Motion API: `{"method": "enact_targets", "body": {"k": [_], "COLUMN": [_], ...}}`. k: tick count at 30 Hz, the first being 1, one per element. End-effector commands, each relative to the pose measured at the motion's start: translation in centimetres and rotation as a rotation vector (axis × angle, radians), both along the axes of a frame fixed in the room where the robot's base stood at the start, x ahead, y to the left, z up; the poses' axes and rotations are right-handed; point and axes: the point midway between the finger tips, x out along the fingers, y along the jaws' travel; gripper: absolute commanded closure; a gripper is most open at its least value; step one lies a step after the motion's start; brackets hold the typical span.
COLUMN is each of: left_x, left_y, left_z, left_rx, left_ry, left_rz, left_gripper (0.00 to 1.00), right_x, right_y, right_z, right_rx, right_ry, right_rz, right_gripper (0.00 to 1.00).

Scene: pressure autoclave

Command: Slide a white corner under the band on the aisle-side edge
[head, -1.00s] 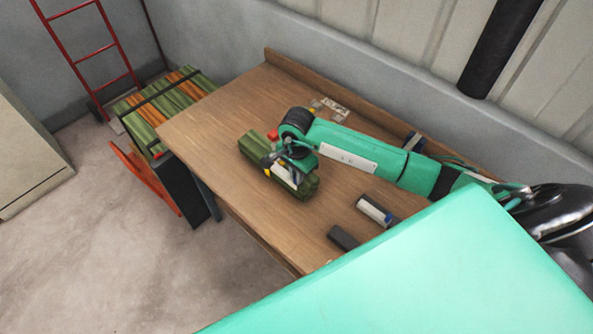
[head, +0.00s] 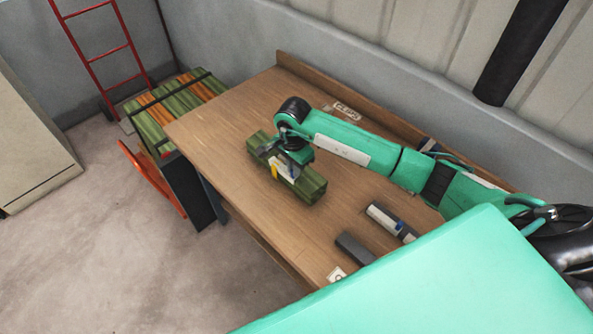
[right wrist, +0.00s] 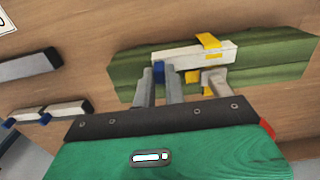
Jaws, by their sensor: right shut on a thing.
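A white corner with yellow and blue parts (right wrist: 205,54) lies over a green timber block on the table; it also shows in the head view (head: 283,168). My right gripper (head: 282,162) is low over the block, its fingers shut on the white corner; in the right wrist view the fingers (right wrist: 188,84) reach its near side. Whether the corner touches the block is unclear. A bundle of green and orange boards (head: 188,98) stands left of the table, with a black band (head: 170,97) along it. My left gripper is not in view.
The green block (head: 306,186) lies mid-table on the wooden table (head: 225,125). A white-and-grey piece with a blue part (head: 385,217) and a dark grey piece (head: 355,247) lie nearer. A red ladder (head: 98,45) leans behind the bundle. Table left of the block is clear.

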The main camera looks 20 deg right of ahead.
Motion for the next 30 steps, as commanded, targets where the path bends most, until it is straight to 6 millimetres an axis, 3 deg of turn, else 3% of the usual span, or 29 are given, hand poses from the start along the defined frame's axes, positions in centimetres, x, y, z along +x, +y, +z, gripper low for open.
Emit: {"method": "enact_targets", "body": {"k": [11, 12, 15, 16, 25, 30], "left_x": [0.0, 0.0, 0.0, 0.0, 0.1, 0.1], "left_y": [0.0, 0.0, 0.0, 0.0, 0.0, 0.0], "left_z": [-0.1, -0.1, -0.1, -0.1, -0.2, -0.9], "left_rx": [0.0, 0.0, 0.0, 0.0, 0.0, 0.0], "left_ry": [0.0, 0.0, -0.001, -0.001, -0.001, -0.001], "left_rz": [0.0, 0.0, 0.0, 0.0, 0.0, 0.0], "left_gripper": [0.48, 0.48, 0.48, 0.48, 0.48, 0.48], "right_x": [0.2, 0.2, 0.2, 0.2, 0.3, 0.4], "right_y": [0.1, 0.1, 0.1, 0.1, 0.1, 0.1], "right_z": [0.1, 0.1, 0.1, 0.1, 0.2, 1.9], "right_rx": [0.001, 0.001, 0.001, 0.001, 0.001, 0.0], "right_ry": [-0.002, -0.002, -0.002, -0.002, -0.003, -0.007], "right_rz": [0.001, 0.001, 0.001, 0.001, 0.001, 0.002], "right_gripper": [1.0, 0.84, 0.65, 0.63, 0.63, 0.63]}}
